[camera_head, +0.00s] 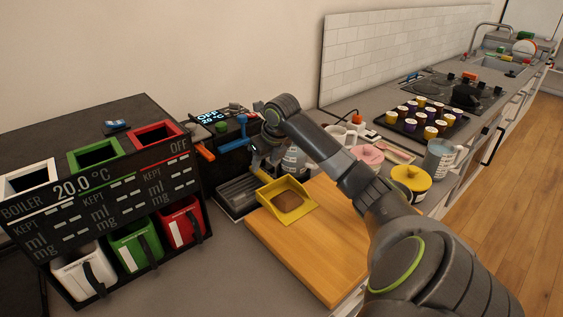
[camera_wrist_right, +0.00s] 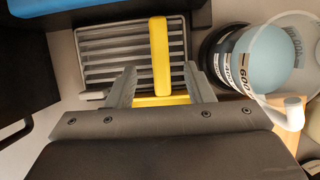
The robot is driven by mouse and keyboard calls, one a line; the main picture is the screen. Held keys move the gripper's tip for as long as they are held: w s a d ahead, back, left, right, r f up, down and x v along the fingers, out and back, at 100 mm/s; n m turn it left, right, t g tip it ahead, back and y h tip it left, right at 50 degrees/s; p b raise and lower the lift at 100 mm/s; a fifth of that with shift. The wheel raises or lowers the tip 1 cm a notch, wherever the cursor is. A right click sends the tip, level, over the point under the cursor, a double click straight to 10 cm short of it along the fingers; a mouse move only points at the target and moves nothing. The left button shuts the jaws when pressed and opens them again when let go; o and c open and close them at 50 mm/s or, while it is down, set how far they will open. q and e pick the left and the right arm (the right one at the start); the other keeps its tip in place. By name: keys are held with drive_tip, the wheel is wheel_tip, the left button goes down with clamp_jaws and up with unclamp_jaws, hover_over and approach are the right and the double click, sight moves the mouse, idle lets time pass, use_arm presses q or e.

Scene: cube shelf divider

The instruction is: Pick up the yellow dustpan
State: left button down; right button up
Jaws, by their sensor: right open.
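The yellow dustpan (camera_head: 306,213) lies at the far left corner of the wooden board, with a brown patch inside its tray. Its handle points away over the grey slatted tray. My right gripper (camera_head: 263,160) is above the handle end, near the blue-handled machine. In the right wrist view the yellow handle (camera_wrist_right: 159,57) runs upright in the picture between the two fingers of my right gripper (camera_wrist_right: 160,86), with gaps on both sides. The gripper is open; contact with the handle cannot be seen. Most of the pan is hidden there by the gripper body. My left gripper is not in view.
A wooden board (camera_head: 310,255) covers the counter in front. A dispenser with coloured bins (camera_head: 135,243) stands left. A clear measuring jug (camera_wrist_right: 262,62) stands close beside the gripper. A yellow-lidded jar (camera_head: 411,180) and pink-lidded pot (camera_head: 367,156) stand right.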

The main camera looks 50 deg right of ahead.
sight(262, 173)
drive_tip(key=x, duration=0.1)
drive_tip(key=p+x, duration=0.1)
drive_tip(key=x, duration=0.3)
drive_tip(key=shift+s+f, duration=0.2)
drive_tip(key=shift+s, duration=0.05)
clamp_jaws()
